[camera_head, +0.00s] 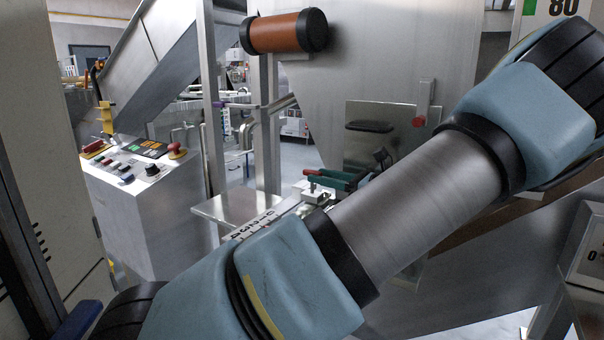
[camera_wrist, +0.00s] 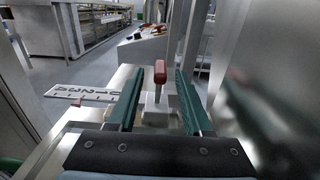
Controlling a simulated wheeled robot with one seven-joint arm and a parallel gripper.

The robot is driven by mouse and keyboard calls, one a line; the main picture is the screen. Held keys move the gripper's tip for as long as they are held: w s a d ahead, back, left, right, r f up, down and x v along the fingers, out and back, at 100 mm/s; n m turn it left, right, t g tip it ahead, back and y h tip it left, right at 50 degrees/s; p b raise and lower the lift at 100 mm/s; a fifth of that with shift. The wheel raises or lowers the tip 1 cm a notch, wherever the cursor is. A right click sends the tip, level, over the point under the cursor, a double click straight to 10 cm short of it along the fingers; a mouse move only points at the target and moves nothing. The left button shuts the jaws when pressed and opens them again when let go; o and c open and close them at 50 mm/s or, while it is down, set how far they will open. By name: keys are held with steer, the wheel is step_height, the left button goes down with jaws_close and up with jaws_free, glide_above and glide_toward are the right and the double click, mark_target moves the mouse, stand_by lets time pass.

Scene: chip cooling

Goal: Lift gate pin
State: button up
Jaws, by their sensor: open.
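The gate pin has a red handle (camera_wrist: 160,72) on a metal stem and stands upright on a pale metal block (camera_wrist: 156,113) in the wrist view. My gripper (camera_wrist: 159,80) is open, with one green finger on each side of the pin. Gaps show between the fingers and the red handle, so it is not held. In the head view my gripper (camera_head: 319,178) is small, seen beyond my arm, and a little red of the pin shows at its tips. My arm hides much of the area below it.
A plate with numbers (camera_head: 256,224) lies beside the block. A metal hopper (camera_head: 385,60) rises behind, with a red knob (camera_head: 418,121) on it. A control console (camera_head: 140,185) stands at left. A brown roller (camera_head: 285,32) hangs above. A flat metal ledge (camera_head: 238,207) is clear.

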mark_target(303, 172)
steer(key=x, duration=0.6)
steer(key=shift+w+a, duration=0.15)
steer(key=shift+a, duration=0.05)
jaws_close()
steer(key=shift+p, duration=0.3)
stand_by(0.9)
